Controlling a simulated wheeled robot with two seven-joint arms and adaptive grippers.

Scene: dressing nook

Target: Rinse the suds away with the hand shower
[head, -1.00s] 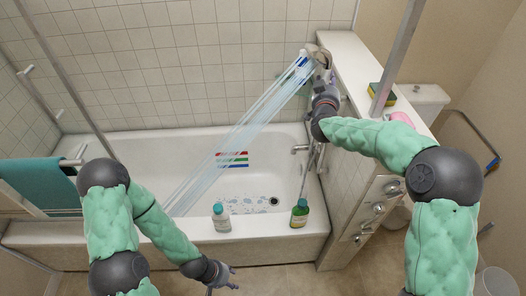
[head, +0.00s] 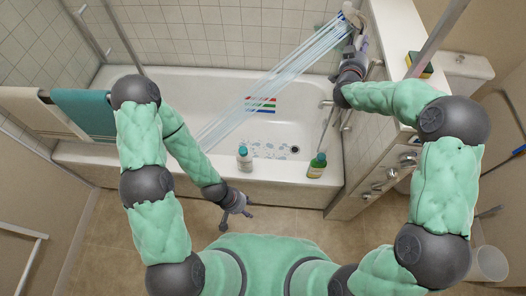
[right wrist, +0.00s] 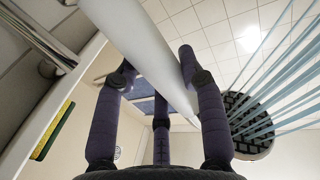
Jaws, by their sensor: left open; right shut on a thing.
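The hand shower (head: 348,12) is held high over the tub's right end, and pale blue jets (head: 275,82) run from it down-left into the tub. My right gripper (head: 358,38) is shut on its white handle (right wrist: 145,50); in the right wrist view the fingers clasp the handle and the dark spray face (right wrist: 245,118) shows at right. Pale, bubbly patches that look like suds (head: 265,150) lie on the tub floor near the drain. The jets come down left of them. My left gripper (head: 237,203) is open and empty in front of the tub.
A teal towel (head: 85,110) hangs at left. A sponge (head: 419,64) lies on the right ledge. The floor before the tub is clear.

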